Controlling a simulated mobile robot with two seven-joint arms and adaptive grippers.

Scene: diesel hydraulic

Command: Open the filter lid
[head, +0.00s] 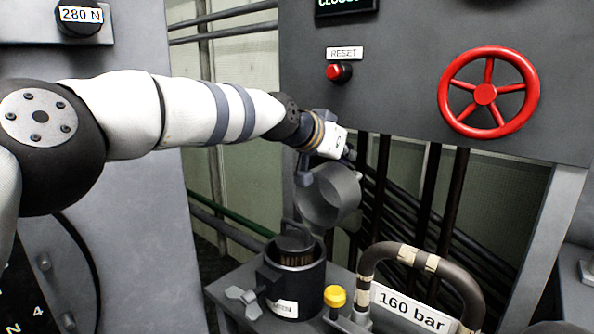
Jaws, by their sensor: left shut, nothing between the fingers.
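The filter housing (293,290) is a dark upright cylinder at the lower middle, with a brownish pleated filter element (297,258) showing in its open top. The grey round filter lid (328,198) stands raised and tilted above and behind the housing, clear of its mouth. A grey wing nut (243,302) sits at the housing's left side. My left gripper (322,160) is shut and empty at the upper edge of the lid; I cannot tell whether it touches it. My right gripper is not in view.
A yellow-capped fitting (335,297) and a curved hose (420,262) with a "160 bar" label stand right of the housing. Behind are dark pipes (430,195) and a grey panel with a red handwheel (486,94) and a red reset button (335,72).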

